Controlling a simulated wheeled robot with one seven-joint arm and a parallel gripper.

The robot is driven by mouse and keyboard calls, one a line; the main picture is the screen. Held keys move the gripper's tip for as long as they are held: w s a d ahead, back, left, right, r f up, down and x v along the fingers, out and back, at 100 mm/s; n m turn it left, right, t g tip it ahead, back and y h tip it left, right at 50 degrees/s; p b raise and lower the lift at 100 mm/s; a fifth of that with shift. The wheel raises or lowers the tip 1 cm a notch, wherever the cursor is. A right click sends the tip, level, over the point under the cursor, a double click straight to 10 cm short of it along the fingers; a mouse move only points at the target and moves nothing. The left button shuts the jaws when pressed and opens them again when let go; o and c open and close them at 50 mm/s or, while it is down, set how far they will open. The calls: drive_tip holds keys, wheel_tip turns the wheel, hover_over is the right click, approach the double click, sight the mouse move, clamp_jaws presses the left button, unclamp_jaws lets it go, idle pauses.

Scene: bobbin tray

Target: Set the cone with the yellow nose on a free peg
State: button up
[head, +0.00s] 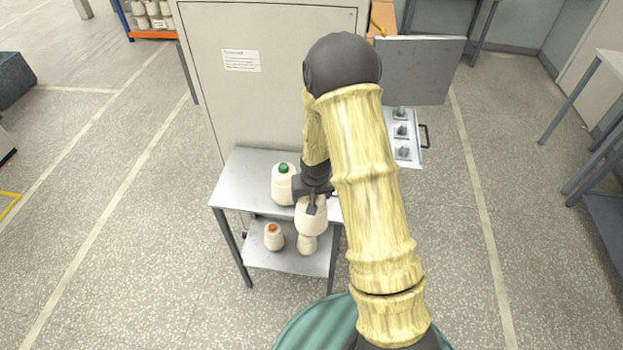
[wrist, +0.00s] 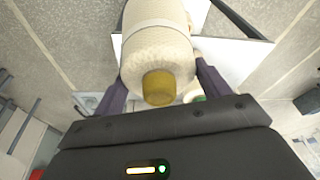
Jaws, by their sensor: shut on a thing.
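The cone with the yellow nose (wrist: 159,88) is a cream wound cone between the two fingers of my gripper (wrist: 161,86) in the wrist view. In the head view the held cone (head: 311,217) shows below my gripper (head: 314,200) at the front of the small metal table; its nose is hidden there. My gripper is shut on it. I cannot tell how far it is above the table top. A pale tray (head: 417,156) with upright grey pegs (head: 402,131) sits right of my arm. The visible pegs are bare; my arm may hide others.
A green-nosed cone (head: 283,185) stands on the table top (head: 236,181), close left of my gripper. An orange-nosed cone (head: 273,237) and another cone (head: 307,244) are on the lower shelf (head: 290,261). A tall cabinet (head: 265,95) and grey panel (head: 425,70) stand behind.

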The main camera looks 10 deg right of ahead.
sight(316, 230)
drive_tip(key=shift+n, duration=0.5)
drive_tip(key=s+f+b, duration=0.1)
drive_tip(key=f, duration=0.3)
drive_tip(key=s+f+b, duration=0.1)
drive_tip(key=f+b, duration=0.1)
drive_tip(key=f, duration=0.3)
drive_tip(key=s+f+b, duration=0.1)
drive_tip(key=f+b, duration=0.1)
drive_tip(key=f, duration=0.3)
drive_tip(key=shift+s+d+f, duration=0.15)
drive_tip(key=shift+d+f, duration=0.1)
